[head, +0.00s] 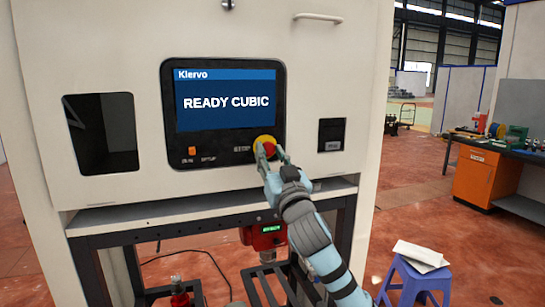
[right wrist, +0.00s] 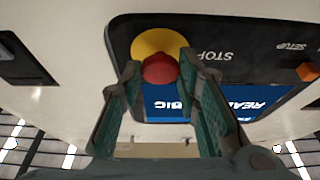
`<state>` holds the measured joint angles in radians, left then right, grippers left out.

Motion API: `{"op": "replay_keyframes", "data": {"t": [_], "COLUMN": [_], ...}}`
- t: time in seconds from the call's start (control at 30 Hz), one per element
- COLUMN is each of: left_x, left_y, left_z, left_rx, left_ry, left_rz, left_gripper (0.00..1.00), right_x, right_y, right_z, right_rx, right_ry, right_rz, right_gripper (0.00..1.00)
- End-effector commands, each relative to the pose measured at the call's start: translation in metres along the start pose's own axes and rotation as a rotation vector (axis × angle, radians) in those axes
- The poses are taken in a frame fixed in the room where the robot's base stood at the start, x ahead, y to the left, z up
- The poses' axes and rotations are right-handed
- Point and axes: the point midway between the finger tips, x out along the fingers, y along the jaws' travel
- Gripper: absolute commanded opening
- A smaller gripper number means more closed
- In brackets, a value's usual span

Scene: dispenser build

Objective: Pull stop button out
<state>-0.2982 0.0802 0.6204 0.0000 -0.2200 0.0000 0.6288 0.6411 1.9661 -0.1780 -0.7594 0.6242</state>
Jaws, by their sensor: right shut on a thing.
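The red stop button (head: 268,149) sits on a yellow round base (head: 264,140) at the lower right of the machine's black panel (head: 279,120). It also shows in the right wrist view as a red cap (right wrist: 160,70) on the yellow disc (right wrist: 157,42). My right gripper (head: 270,153) reaches up from below, its fingers on either side of the red cap. In the right wrist view the two teal fingers (right wrist: 160,78) flank the cap and are shut on it. The fingers hide part of the cap's sides. My left gripper is not in view.
The screen (head: 226,102) reads "READY CUBIC". An orange switch (head: 192,151) is at the panel's lower left. A dark opening (head: 102,132) is at the left, a small black slot (head: 331,135) at the right. A blue stool (head: 414,278) stands on the floor at the right.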

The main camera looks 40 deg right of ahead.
Motion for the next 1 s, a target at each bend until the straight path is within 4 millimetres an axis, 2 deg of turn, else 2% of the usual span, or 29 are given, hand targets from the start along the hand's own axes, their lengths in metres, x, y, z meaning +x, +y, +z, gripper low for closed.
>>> {"op": "replay_keyframes", "data": {"t": [0.13, 0.17, 0.27, 0.57, 0.67, 0.77, 1.0], "left_x": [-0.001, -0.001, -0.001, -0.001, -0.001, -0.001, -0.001], "left_y": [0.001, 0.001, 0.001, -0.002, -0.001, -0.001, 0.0], "left_z": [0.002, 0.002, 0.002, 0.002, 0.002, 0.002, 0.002], "left_rx": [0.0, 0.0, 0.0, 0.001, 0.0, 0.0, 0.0], "left_ry": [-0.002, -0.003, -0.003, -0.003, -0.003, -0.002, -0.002], "left_rz": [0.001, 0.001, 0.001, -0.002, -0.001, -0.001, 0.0], "left_gripper": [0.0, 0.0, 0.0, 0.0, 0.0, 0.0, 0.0], "right_x": [-0.001, -0.001, -0.002, -0.002, -0.011, -0.032, -0.099], "right_y": [0.001, 0.001, 0.003, 0.003, 0.003, 0.002, 0.002], "right_z": [0.0, 0.0, -0.001, -0.001, -0.001, 0.0, -0.001], "right_rx": [0.004, 0.003, 0.001, 0.001, -0.001, -0.005, -0.005], "right_ry": [0.0, 0.0, 0.0, 0.0, 0.001, 0.0, -0.002], "right_rz": [-0.002, -0.001, 0.001, 0.001, 0.0, -0.001, -0.003], "right_gripper": [0.0, 0.34, 0.5, 0.51, 0.51, 0.51, 0.51]}}
